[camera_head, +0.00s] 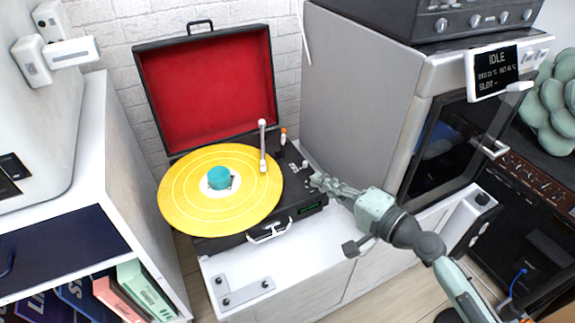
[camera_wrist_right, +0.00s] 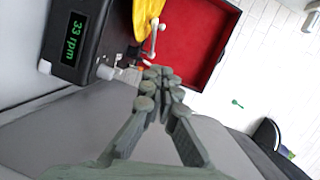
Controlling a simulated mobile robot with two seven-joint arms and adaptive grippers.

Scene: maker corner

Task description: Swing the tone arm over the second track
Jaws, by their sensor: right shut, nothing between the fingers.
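An open suitcase record player (camera_head: 230,243) stands on a white cabinet, its red-lined lid (camera_head: 210,88) raised. A yellow record (camera_head: 185,205) with ring lines lies on it, with a teal piece (camera_head: 219,178) at its centre. The white tone arm (camera_head: 263,145) ends at the record's right side; I cannot tell whether it touches. It also shows in the right wrist view (camera_wrist_right: 154,38). My right gripper (camera_head: 314,181) is shut and empty, beside the player's right edge near a pale knob (camera_head: 305,163). The gripper also shows in the right wrist view (camera_wrist_right: 160,78). My left gripper is out of view.
A grey machine (camera_head: 360,90) stands close at the right, with an "IDLE" screen (camera_head: 492,72). A "33 rpm" display (camera_wrist_right: 73,40) is on the player's front. An orange-tipped lever (camera_head: 283,135) stands by the tone arm. A bookshelf (camera_head: 120,200) is at the left.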

